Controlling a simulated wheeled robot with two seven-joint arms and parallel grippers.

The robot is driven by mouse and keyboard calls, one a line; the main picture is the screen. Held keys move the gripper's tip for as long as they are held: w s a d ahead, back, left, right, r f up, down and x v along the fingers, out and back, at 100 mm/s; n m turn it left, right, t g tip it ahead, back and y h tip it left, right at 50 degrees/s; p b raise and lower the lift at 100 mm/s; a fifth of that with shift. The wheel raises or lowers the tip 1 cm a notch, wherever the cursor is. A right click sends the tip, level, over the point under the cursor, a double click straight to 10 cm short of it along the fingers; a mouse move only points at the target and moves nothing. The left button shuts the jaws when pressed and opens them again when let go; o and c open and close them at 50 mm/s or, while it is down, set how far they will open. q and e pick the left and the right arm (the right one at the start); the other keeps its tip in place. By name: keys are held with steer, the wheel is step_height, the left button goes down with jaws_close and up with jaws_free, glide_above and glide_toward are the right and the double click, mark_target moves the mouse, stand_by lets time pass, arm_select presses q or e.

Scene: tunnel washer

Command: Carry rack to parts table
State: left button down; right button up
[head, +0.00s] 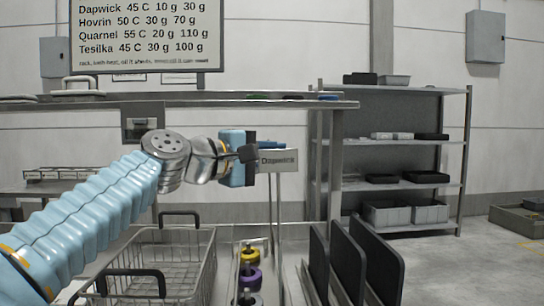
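A wire rack (204,268) with black loop handles at its near and far ends stands at the lower left in the head view. It looks empty. My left arm reaches in from the left above it. My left gripper (264,150) is raised beyond and right of the rack, apart from it, in front of a small sign (280,160) reading Dapwick on a thin post. The gripper is seen from the side, and whether its fingers are open or shut is unclear. My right gripper is out of view. No table is marked as the parts table.
Several coloured pieces (250,277) stand in a narrow tray right of the rack. Dark upright panels (348,262) stand further right. A long counter (200,103) runs behind. Grey shelving (390,188) holds bins. A board (145,35) lists settings.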

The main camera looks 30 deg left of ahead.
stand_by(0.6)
arm_select(q)
steer(key=shift+f+b, duration=0.9)
steer(key=shift+b, duration=0.1)
steer(key=shift+f+b, duration=0.5)
steer(key=shift+f, duration=0.1)
steer(key=c, duration=0.8)
jaws_free()
steer(key=shift+f, duration=0.25)
steer(key=b+v, duration=0.2)
steer(key=v, duration=1.2)
steer(key=shift+r, duration=0.15)
